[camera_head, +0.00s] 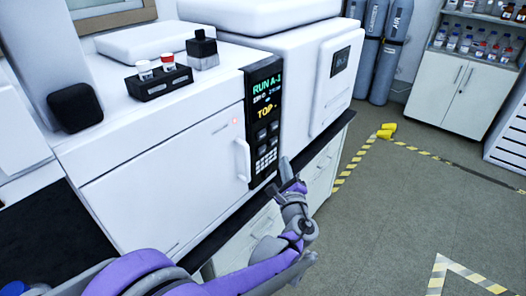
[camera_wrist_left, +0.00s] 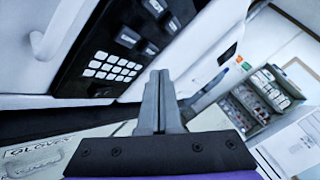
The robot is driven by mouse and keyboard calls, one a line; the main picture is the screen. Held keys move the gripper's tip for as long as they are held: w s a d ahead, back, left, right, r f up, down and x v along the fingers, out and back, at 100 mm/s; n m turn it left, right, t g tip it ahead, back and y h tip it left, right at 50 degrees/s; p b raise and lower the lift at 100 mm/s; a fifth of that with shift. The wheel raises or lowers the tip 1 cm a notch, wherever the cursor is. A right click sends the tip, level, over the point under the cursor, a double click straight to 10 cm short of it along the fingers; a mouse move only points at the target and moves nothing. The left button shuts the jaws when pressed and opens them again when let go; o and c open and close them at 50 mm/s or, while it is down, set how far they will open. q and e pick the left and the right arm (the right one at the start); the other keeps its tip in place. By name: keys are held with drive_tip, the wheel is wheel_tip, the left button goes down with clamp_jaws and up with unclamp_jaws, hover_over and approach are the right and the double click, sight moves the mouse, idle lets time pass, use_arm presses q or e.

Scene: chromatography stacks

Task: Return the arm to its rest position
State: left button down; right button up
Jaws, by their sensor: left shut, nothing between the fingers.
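My left gripper (camera_head: 285,165) shows in the head view at the end of my purple and grey left arm, which reaches up from the bottom. It is in front of the white instrument (camera_head: 165,170), just below and right of its black control panel (camera_head: 264,115). In the left wrist view the two grey fingers (camera_wrist_left: 158,78) are together and empty, with the panel's white keypad (camera_wrist_left: 110,70) behind them to the left. I cannot tell the exact gap between the fingers and the instrument. My right gripper is not in view.
The instrument's door handle (camera_head: 242,160) is close to my gripper on the left. The drawer cabinet (camera_head: 250,240) is below. Open floor (camera_head: 400,200) with striped tape lies to the right. Gas cylinders (camera_head: 380,50) and a white cabinet (camera_head: 460,90) stand at the back.

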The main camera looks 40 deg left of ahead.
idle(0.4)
use_arm(q)
drive_tip(key=s+f+n+g+h+p, duration=0.1)
drive_tip(key=s+n+g+h+p, duration=0.35)
drive_tip(key=s+n, duration=0.75)
drive_tip(key=s+d+f+n+g+h+p, duration=0.3)
drive_tip(key=s+d+n+g+h+p, duration=0.1)
drive_tip(key=s+d, duration=0.9)
drive_tip(key=s+n+h+p, duration=0.1)
drive_tip(key=s+n+h, duration=0.1)
drive_tip(key=h, duration=0.1)
drive_tip(key=shift+s+f+p, duration=0.2)
drive_tip(key=shift+s+p, duration=0.1)
drive_tip(key=shift+p, duration=0.05)
